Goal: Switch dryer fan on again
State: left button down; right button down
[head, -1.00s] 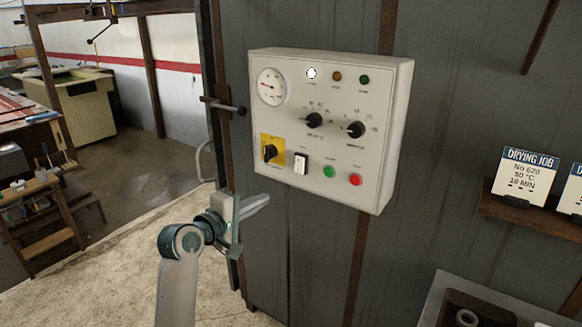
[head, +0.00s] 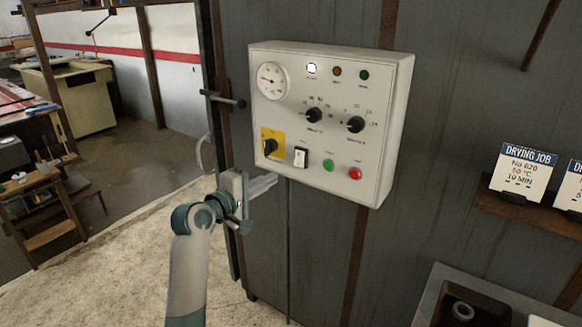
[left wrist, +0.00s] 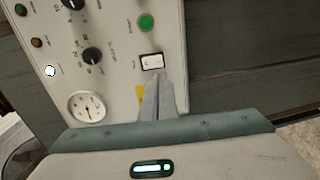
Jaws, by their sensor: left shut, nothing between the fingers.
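The control panel (head: 285,117) is a pale box on the grey dryer wall. Its white rocker switch (head: 301,158) sits in the lower row, between the black rotary switch on a yellow plate (head: 271,147) and the green button (head: 328,165). A red button (head: 355,173) is further right. A white lamp (head: 312,68) is lit at the top. My left gripper (head: 274,181) is shut and empty, just below the panel's lower left. In the left wrist view, its fingertips (left wrist: 155,78) appear just below the rocker switch (left wrist: 152,62) and partly hide the yellow plate (left wrist: 140,95). I cannot tell whether they touch.
A round gauge (head: 272,81) and two black knobs (head: 314,115) are on the panel. A door handle bar (head: 222,98) sticks out left of it. A shelf (head: 527,215) with drying job cards is at right. A cluttered wooden bench (head: 45,205) stands at left.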

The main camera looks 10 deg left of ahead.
pick_arm(q)
jog(key=p, duration=0.3)
send_near(298, 166)
jog(key=x, duration=0.4)
jog(key=shift+w+d+r, duration=0.15)
jog(key=shift+w+r, duration=0.1)
jog(key=shift+p+x, duration=0.45)
jog(key=shift+x, duration=0.55)
jog(key=shift+f, duration=0.2)
jog(key=shift+f+b, duration=0.1)
jog(key=shift+b, duration=0.2)
jog(key=shift+w+b, duration=0.15)
jog(key=shift+b, duration=0.35)
